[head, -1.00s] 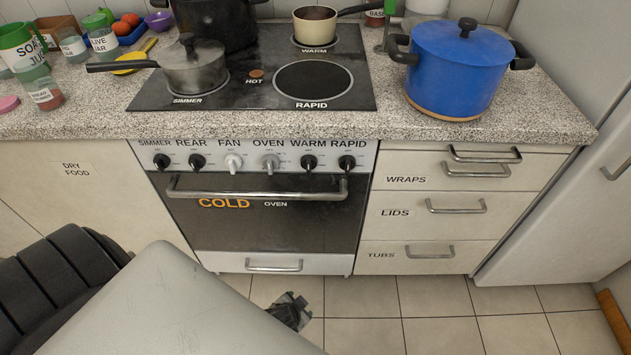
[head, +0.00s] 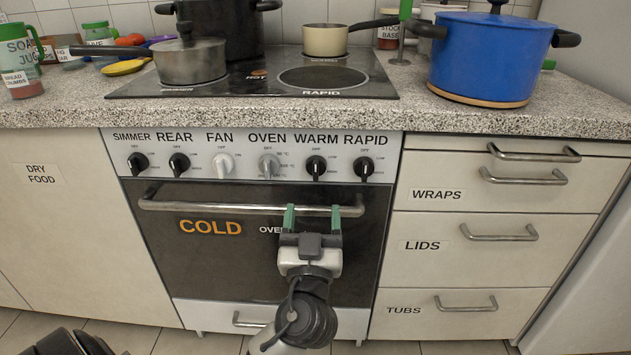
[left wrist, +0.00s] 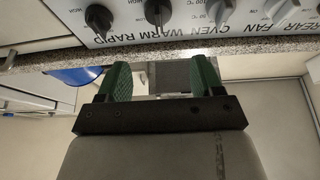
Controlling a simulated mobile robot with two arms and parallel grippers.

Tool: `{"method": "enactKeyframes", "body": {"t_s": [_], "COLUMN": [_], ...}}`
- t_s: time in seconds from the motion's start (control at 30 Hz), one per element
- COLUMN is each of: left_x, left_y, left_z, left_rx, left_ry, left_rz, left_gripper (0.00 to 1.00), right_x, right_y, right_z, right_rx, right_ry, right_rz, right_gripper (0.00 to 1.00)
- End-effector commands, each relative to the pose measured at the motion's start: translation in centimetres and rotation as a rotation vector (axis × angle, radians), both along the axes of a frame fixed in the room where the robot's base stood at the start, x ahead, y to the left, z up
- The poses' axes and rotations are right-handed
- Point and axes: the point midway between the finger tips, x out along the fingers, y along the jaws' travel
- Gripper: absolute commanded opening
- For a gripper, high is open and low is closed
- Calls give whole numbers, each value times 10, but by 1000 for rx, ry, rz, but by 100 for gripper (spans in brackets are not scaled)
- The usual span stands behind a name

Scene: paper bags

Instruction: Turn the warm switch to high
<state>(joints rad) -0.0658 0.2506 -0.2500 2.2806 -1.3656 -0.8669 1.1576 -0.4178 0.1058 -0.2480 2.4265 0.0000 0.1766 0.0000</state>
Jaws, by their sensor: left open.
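The warm switch (head: 316,166) is a black knob on the oven's white control panel, under the label WARM and left of the RAPID knob. Its grip looks roughly upright; its exact setting is too small to read. My left gripper (head: 312,222) has green fingers, open and empty, in front of the oven handle and below the WARM knob. In the left wrist view the fingers (left wrist: 162,78) are apart, with the WARM knob (left wrist: 158,12) beyond the gap at the top. They do not touch it. My right gripper is not in view.
The oven handle (head: 240,208) runs across just below the knobs. The RAPID knob (head: 364,167) and white OVEN knob (head: 269,166) flank the WARM knob. A blue pot (head: 490,60) and a grey saucepan (head: 190,62) stand above on the counter and hob.

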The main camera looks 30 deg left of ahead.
Motion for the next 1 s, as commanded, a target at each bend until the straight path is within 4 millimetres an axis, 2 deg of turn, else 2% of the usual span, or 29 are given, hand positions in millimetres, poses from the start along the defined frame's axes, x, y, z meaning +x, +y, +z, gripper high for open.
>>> {"method": "enactKeyframes", "body": {"t_s": [0.3,0.5,0.7,0.97,1.0], "left_x": [46,70,80,80,80], "left_y": [28,43,49,49,49], "left_z": [25,35,39,39,39], "left_rx": [4,5,2,1,1], "left_ry": [2,4,5,5,5], "left_rz": [2,1,1,0,0], "left_gripper": [66,66,66,66,60], "right_x": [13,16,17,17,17], "right_y": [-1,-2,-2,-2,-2], "right_z": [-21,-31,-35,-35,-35], "right_rx": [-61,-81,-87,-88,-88], "right_ry": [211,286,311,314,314], "right_rz": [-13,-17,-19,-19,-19], "right_gripper": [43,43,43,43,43]}}
